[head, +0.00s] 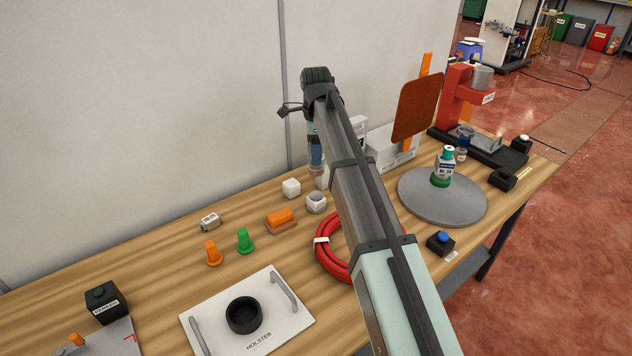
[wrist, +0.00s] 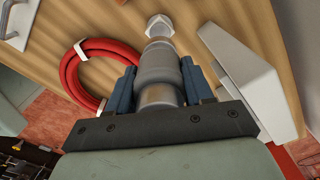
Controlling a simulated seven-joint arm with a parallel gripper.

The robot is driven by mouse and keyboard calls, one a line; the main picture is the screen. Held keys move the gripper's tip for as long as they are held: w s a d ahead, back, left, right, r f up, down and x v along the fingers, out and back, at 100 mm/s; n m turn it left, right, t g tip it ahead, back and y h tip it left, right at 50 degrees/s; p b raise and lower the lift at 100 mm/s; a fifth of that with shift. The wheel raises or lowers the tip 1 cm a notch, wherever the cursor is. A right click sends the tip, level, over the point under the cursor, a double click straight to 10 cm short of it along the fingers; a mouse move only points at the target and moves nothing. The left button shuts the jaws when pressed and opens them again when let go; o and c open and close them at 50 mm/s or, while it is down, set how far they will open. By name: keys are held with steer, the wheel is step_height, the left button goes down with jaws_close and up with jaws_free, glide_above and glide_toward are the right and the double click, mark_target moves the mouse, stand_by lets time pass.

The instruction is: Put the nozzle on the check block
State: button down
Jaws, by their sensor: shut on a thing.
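My gripper (wrist: 172,84) points down over the back of the table, with its blue fingers shut on a grey stepped cylinder, which I take to be the nozzle (wrist: 158,68). In the head view my gripper (head: 317,160) is partly hidden behind my arm, and the held part shows poorly. A small pale faceted piece (wrist: 159,26) shows just beyond the held part in the wrist view; I cannot tell whether they touch. A plain white cube (head: 291,188) stands left of my gripper on the table, possibly the check block; no label confirms it.
A grey-white jar-like piece (head: 316,203) and an orange block (head: 281,221) stand near the cube. A red hose coil (head: 329,260) lies in front. A white box (head: 391,149) is to the right, close beside my gripper. The holster plate (head: 205,318) is front left.

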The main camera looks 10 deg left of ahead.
mark_target(316, 175)
steer(key=shift+f, duration=4.2)
steer(key=shift+f, duration=0.1)
steer(key=shift+c, duration=2.2)
jaws_free()
step_height(316, 175, up, 12)
steer(key=shift+r, duration=0.1)
